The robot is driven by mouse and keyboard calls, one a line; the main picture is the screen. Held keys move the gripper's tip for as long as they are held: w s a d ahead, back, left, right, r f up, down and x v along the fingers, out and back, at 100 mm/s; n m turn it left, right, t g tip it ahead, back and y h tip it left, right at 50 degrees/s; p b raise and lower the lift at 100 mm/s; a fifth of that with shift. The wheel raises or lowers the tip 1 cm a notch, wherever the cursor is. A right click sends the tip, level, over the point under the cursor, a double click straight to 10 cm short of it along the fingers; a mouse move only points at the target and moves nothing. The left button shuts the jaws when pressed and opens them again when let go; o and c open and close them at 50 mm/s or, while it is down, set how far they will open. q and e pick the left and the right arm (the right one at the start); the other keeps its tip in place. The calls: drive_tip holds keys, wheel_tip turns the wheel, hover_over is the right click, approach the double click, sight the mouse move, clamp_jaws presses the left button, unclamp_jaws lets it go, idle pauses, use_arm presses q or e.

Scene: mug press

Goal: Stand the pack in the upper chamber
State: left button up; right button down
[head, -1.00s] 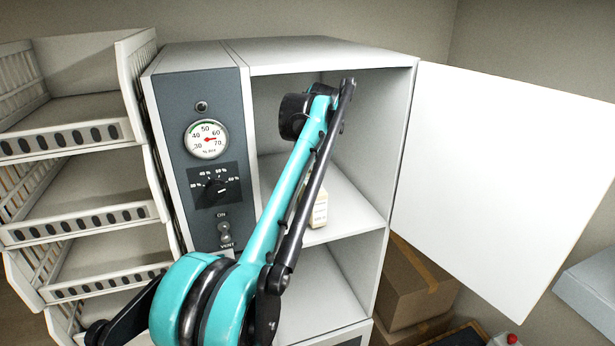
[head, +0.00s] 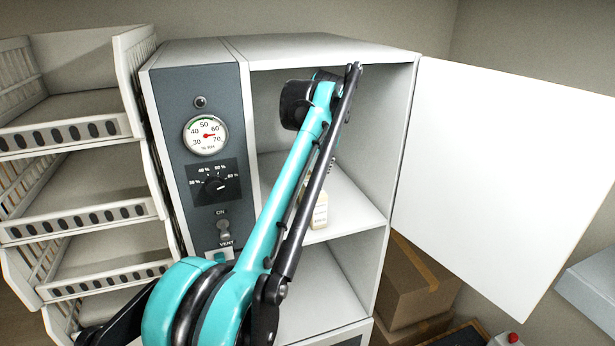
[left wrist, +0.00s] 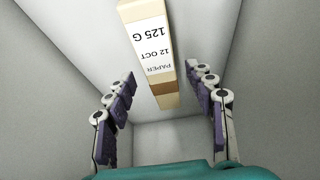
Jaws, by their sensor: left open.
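The pack (head: 320,211) is a small cream block with a white label. It stands upright on the floor of the upper chamber (head: 345,195), partly hidden behind my left arm in the head view. In the left wrist view the pack (left wrist: 152,45) shows large, with a label reading PAPER, 12 OCT, 125 G and a brown band. My left gripper (left wrist: 161,74) is open, its purple-padded fingers on either side of the pack's near line, with gaps to both sides. The gripper's fingers are hidden in the head view. My right gripper is not in view.
The white cabinet's door (head: 490,180) stands open to the right. A control panel (head: 207,150) with a gauge is on its left. A lower chamber (head: 350,265) lies beneath. Wire-sided bins (head: 70,205) stand left, and cardboard boxes (head: 412,285) are at the lower right.

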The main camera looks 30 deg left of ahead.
use_arm(q)
drive_tip(key=s+d+b, duration=0.1)
drive_tip(key=s+d, duration=0.2)
drive_tip(key=d, duration=0.1)
drive_tip(key=s+d+b, duration=0.1)
drive_tip(key=s+d, duration=0.2)
drive_tip(key=d, duration=0.1)
drive_tip(key=shift+s+b, duration=0.3)
drive_tip(key=shift+s, duration=0.1)
drive_tip(key=shift+f, duration=0.1)
drive_tip(key=s+d+f+m+t+h, duration=0.1)
drive_tip(key=s+d+f+m, duration=0.2)
drive_tip(key=s+f, duration=0.3)
drive_tip(key=s+d+f+m+t+h, duration=0.1)
drive_tip(key=s+f, duration=0.5)
drive_tip(key=f, duration=0.6)
drive_tip(key=s+d+f+m+t+h, duration=0.1)
drive_tip(key=s+d+f+m+t, duration=0.1)
drive_tip(key=s+d+f+m, duration=0.3)
wheel_tip(320, 180, down, 4)
drive_tip(key=shift+s+d+r+m, duration=0.1)
drive_tip(key=shift+s+d+m, duration=0.3)
drive_tip(key=shift+s+d, duration=0.2)
